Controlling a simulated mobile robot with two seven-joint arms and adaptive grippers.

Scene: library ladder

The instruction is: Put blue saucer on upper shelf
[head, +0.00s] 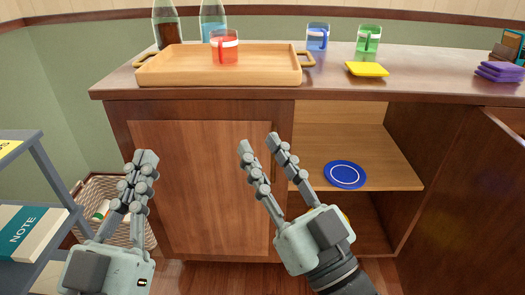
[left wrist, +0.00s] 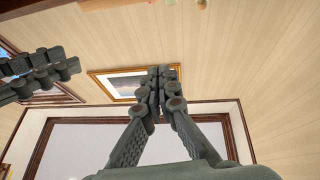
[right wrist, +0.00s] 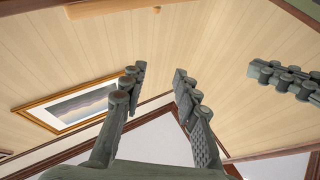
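The blue saucer (head: 345,175), with a white ring, lies flat on the wooden shelf (head: 399,172) inside the open right part of the cabinet. My right gripper (head: 258,142) is open and empty, in front of the cabinet and left of the saucer in the head view. Its spread fingers also show in the right wrist view (right wrist: 160,72). My left gripper (head: 147,155) is shut and empty, further left in front of the closed door. Its fingertips meet in the left wrist view (left wrist: 160,72). Neither gripper touches the saucer.
The closed left door (head: 200,185) and open right door (head: 500,150) flank the opening. The countertop holds a tray (head: 215,77) with a red mug (head: 224,47), a yellow item (head: 366,69) and purple cloths (head: 499,72). A grey rack (head: 50,180) and basket (head: 100,190) stand left.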

